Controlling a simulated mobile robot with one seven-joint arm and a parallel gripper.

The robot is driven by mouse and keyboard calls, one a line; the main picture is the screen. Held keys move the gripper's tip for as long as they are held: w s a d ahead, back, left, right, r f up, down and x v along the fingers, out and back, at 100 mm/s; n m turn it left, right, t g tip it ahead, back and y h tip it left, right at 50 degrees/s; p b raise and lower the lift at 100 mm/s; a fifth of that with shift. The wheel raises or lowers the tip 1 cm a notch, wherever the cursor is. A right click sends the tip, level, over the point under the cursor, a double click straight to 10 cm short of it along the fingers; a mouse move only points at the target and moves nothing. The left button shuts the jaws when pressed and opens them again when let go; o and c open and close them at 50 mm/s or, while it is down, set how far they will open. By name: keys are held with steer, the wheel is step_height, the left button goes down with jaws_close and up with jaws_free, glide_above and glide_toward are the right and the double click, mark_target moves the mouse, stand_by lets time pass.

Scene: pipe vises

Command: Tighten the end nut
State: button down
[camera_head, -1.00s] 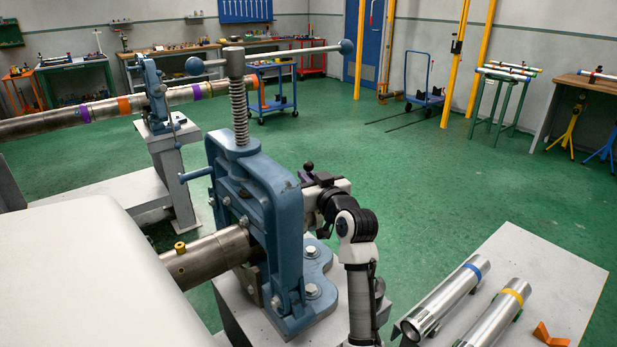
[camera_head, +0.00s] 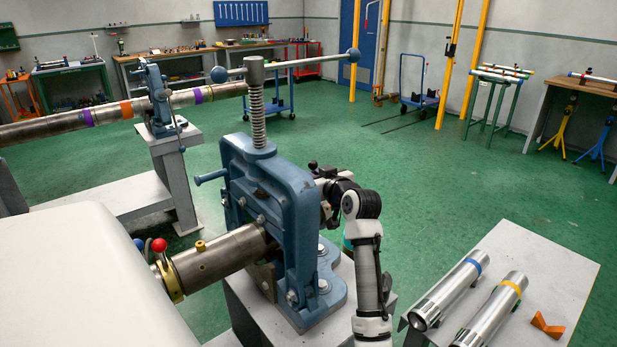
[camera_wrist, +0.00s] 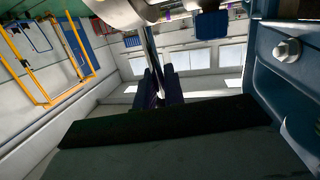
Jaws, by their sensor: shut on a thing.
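The blue pipe vise (camera_head: 275,200) stands on a grey bench, with its screw (camera_head: 257,125) and cross handle (camera_head: 300,63) on top. A steel pipe (camera_head: 220,256) passes into it. A yellow collar (camera_head: 174,278) with a red ball knob (camera_head: 159,244) is at the pipe's left end; I cannot tell whether this is the end nut. My arm reaches behind the vise's right side, and the vise hides my fingertips in the head view. In the wrist view, the dark fingers of my gripper (camera_wrist: 160,88) are shut on a thin metal bar (camera_wrist: 150,45).
A grey table (camera_head: 565,265) at right holds two shiny tubes, with blue (camera_head: 474,265) and yellow (camera_head: 512,287) bands, and an orange block (camera_head: 547,325). A second vise (camera_head: 155,95) holds a long pipe behind. A white surface (camera_head: 70,270) fills the left foreground. Green floor beyond is open.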

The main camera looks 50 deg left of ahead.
steer(key=shift+w+a+r+h+p, duration=0.15)
steer(key=shift+a+h+p, duration=0.9)
steer(key=shift+p, duration=0.6)
steer(key=shift+a+f+n+g+h+p, duration=0.4)
steer(key=shift+a+f+h+p, duration=0.4)
steer(key=shift+h+p, duration=0.55)
steer(key=shift+a, duration=0.1)
steer(key=c, duration=1.7)
jaws_free()
steer(key=shift+a+f, duration=0.1)
steer(key=shift+a, duration=0.05)
steer(key=shift+c, duration=0.2)
steer(key=shift+o, duration=0.6)
steer(key=shift+a+f, duration=0.15)
steer(key=b+v, duration=0.4)
steer(key=v, duration=1)
